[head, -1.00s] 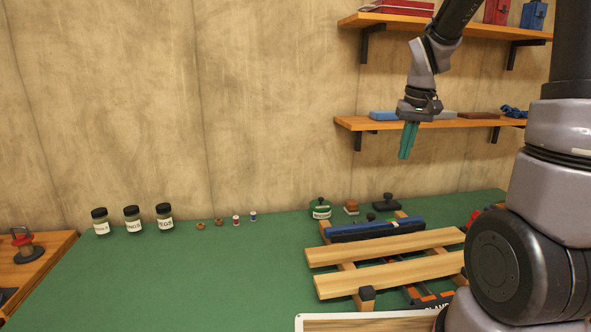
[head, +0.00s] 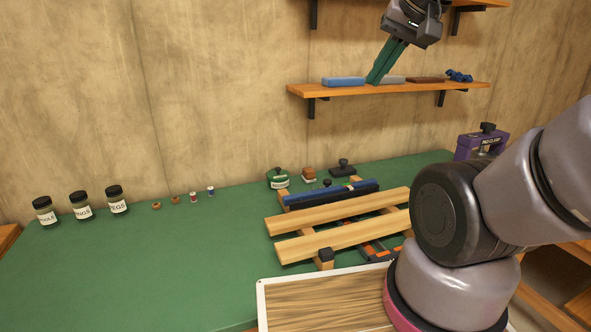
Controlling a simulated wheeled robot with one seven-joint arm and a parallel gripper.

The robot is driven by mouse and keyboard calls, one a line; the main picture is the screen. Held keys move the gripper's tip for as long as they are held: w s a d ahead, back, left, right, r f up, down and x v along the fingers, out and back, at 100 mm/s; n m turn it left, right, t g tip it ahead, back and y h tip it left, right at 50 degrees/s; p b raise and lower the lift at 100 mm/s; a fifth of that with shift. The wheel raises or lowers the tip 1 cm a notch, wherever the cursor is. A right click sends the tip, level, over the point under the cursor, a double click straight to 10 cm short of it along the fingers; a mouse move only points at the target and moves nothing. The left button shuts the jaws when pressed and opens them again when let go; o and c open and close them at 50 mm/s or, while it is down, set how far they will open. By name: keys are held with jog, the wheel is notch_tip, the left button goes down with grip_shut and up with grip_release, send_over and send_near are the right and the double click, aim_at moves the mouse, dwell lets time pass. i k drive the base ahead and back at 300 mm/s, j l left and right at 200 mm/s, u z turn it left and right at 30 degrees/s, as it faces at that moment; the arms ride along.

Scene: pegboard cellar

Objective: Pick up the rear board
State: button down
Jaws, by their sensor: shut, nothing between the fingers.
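The rear board (head: 338,211) is a long pale wooden plank lying on a low wooden frame on the green bench top. The front board (head: 342,236), a similar plank, lies parallel and nearer to me, with a gap between the two. The right end of the front board is close to my arm in the picture. My gripper (head: 374,80) has long teal fingers, shut and empty, pointing down. It is high above and behind the boards, in front of the lower wall shelf, and apart from both boards.
A blue bar (head: 330,194) and a dark bar lie just behind the rear board. Labelled jars (head: 81,206) stand at left. A purple clamp (head: 481,143) is at right. The bench's left middle is clear.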

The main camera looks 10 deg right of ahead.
aim_at(299, 220)
jog(key=l+u, duration=0.35)
jog(key=l, duration=0.95)
